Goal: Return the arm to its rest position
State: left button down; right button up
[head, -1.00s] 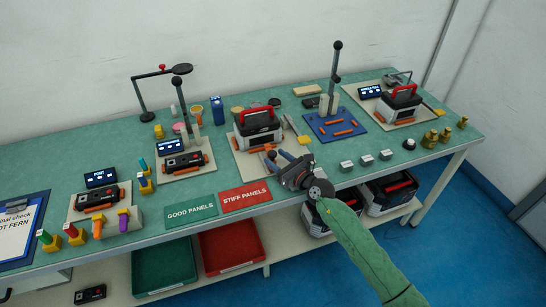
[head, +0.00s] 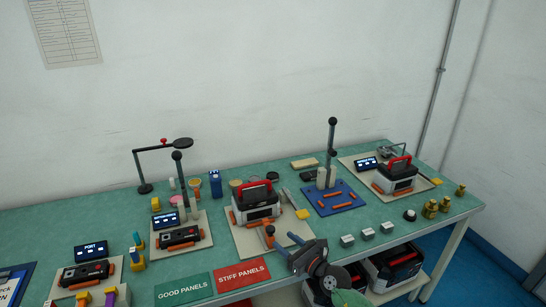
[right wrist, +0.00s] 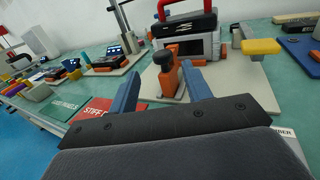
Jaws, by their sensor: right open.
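My right gripper (head: 285,244) is open above the front edge of the bench, beside the middle beige mat (head: 250,241). In the right wrist view its two blue fingers (right wrist: 160,92) are spread apart with nothing held between them. An orange upright piece (right wrist: 167,74) on the mat shows beyond and between the fingers, and looks clear of them. A black and grey unit with a red handle (head: 257,203) stands behind on the same mat. My left gripper is not in view.
Green (head: 184,289) and red (head: 243,275) panel signs lie left of the gripper. Small white blocks (head: 367,234) and brass pieces (head: 430,208) stand to the right. A blue mat (head: 337,207) holds a tall post (head: 331,140). Open air lies above the bench.

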jog(key=s+d+r+m+t+h, duration=0.5)
jog(key=d+r+m+t+h, duration=0.15)
jog(key=m, duration=0.95)
jog(key=s+d+f+m+g+h, duration=0.5)
jog(key=s+d+m+h, duration=0.45)
jog(key=m, duration=0.65)
jog(key=s+a+f+m+g+y, duration=0.1)
jog(key=s+f+m+g+y, duration=0.2)
jog(key=s, duration=0.5)
jog(key=s+f+m+g, duration=0.4)
jog(key=s+f+g, duration=0.1)
jog(key=s, duration=0.3)
jog(key=s+a+f+m+g+y, duration=0.1)
jog(key=s+f+m+g+y, duration=0.2)
jog(key=s, duration=0.5)
jog(key=s+a+f+g, duration=0.1)
jog(key=s+f, duration=0.1)
jog(key=f, duration=1.6)
jog(key=s+a+f+g+h, duration=0.1)
jog(key=s+a+f+g, duration=0.1)
jog(key=f, duration=1.6)
jog(key=shift+s+a+f, duration=0.25)
jog(key=shift+f, duration=0.05)
